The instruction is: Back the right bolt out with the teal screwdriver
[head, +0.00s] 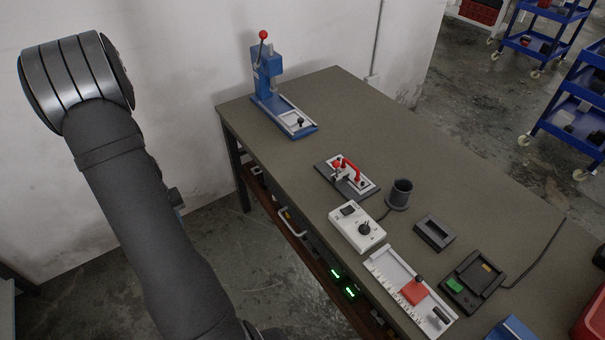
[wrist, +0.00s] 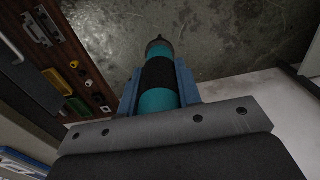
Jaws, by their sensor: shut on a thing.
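The teal screwdriver (wrist: 156,99), with a black band around its handle, is in the wrist view. My gripper (wrist: 158,82) is shut on it, one blue finger on each side of the handle. The tool points away from the wrist over bare floor, and its tip end looks dark. My gripper is outside the head view. In the head view a small plate fixture (head: 338,184) with a red handle and a red-tipped clamp sits on the bench. Any bolts on it are too small to tell apart, so I cannot pick out the right bolt.
A lower shelf (wrist: 84,62) with small parts shows in the wrist view. Blue carts stand beyond.

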